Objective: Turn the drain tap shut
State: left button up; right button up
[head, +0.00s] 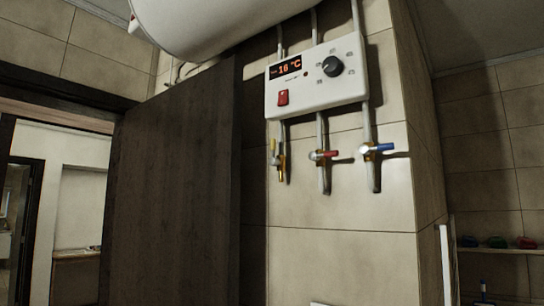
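Three small taps sit on pipes below a white control box (316,78) on the tiled wall. The left tap (276,153) has a yellow lever that stands upright, roughly in line with its pipe. The middle tap (323,155) has a red lever lying across its pipe. The right tap (376,149) has a blue lever, also lying across its pipe. No label shows which one is the drain tap. Neither of my grippers is in view.
A white boiler tank (215,25) hangs above the box, which reads 16 °C and has a dial (333,66) and a red switch (283,97). A dark door (170,190) stands left of the taps. A shelf (498,250) with small coloured items is at right.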

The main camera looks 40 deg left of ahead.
aim_at(273, 161)
jog(key=u, duration=0.55)
jog(key=i+l+u, duration=0.1)
jog(key=u, duration=0.35)
jog(key=i+l+u, duration=0.1)
jog(key=l+u, duration=0.2)
jog(key=u, duration=0.15)
jog(key=l+u, duration=0.2)
jog(key=u, duration=0.25)
jog(key=l+u, duration=0.45)
jog(key=l, duration=0.65)
jog(key=i, duration=0.05)
